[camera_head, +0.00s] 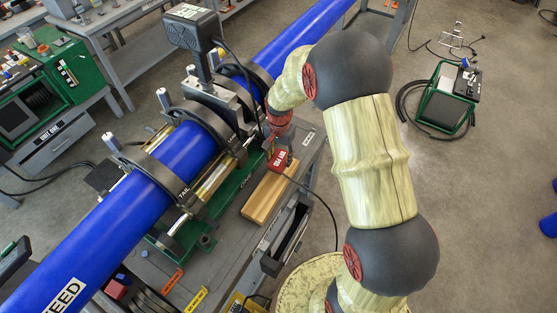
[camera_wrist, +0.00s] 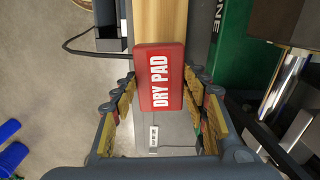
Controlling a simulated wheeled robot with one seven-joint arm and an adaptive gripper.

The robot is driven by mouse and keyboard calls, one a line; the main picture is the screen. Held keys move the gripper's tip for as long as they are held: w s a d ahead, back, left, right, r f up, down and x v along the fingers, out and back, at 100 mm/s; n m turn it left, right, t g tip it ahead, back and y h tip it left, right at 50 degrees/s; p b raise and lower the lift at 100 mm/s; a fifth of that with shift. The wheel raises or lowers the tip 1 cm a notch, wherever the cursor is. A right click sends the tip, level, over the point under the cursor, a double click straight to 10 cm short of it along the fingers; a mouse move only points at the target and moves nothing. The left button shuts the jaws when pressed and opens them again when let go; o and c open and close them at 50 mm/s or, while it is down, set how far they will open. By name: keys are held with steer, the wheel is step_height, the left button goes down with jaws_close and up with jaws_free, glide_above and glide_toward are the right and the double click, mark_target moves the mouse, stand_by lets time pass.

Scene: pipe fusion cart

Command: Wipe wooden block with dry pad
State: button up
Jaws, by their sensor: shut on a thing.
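The red dry pad (camera_head: 279,158), with "DRY PAD" in white, is held in my gripper (camera_head: 275,143). In the wrist view the pad (camera_wrist: 159,78) sits between the fingertips of my gripper (camera_wrist: 162,82), which are shut on its sides. The wooden block (camera_head: 265,199) is a long pale bar lying on the grey cart top beside the green machine base. In the wrist view the block (camera_wrist: 160,20) runs away beyond the pad, which covers its near end. I cannot tell whether the pad touches the block.
A big blue pipe (camera_head: 187,149) runs through the clamps of the fusion machine (camera_head: 216,117), close left of my gripper. An open drawer (camera_head: 285,240) sits below the cart's right edge. A black cable passes near the block.

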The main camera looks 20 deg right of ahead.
steer(key=shift+r+p, duration=0.5)
steer(key=shift+r, duration=0.6)
steer(key=shift+f, duration=0.15)
